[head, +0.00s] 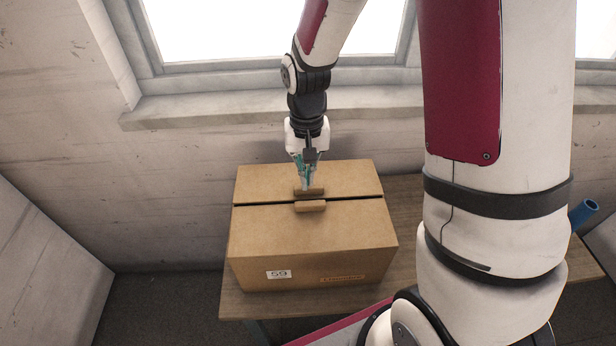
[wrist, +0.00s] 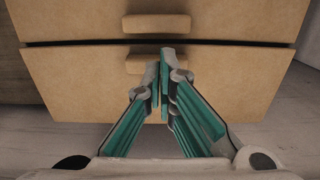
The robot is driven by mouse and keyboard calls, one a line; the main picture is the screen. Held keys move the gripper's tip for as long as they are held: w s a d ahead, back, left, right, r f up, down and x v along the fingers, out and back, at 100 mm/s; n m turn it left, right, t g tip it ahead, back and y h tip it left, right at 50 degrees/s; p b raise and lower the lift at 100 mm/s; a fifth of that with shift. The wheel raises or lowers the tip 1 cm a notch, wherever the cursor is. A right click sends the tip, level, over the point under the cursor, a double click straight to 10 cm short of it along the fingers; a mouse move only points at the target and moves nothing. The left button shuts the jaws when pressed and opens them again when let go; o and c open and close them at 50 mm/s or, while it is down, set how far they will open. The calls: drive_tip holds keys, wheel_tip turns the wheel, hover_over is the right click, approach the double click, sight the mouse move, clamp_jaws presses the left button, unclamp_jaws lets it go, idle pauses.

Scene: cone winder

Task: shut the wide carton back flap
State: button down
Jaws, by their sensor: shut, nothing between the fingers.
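The brown carton (head: 300,268) stands on a table with its two wide top flaps lying about level. The back flap (head: 265,180) shows no clear upward tilt. A thin dark gap separates it from the front flap (head: 258,226). Each flap has a small brown grip block by the gap, the back block (head: 318,191) and the front block (head: 310,207). My gripper (head: 308,184) is shut, pointing down at the back flap beside its block. In the wrist view, the fingertips (wrist: 164,62) overlap the back block (wrist: 143,66); I cannot tell whether they touch.
The wooden table (head: 412,210) extends right of the carton. A wall with a window sill (head: 210,108) stands close behind. A blue tube-like thing (head: 583,213) shows at the right edge. A pale panel (head: 45,270) stands at the left. My arm covers the right side.

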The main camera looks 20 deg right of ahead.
drive_tip(key=shift+f, duration=0.5)
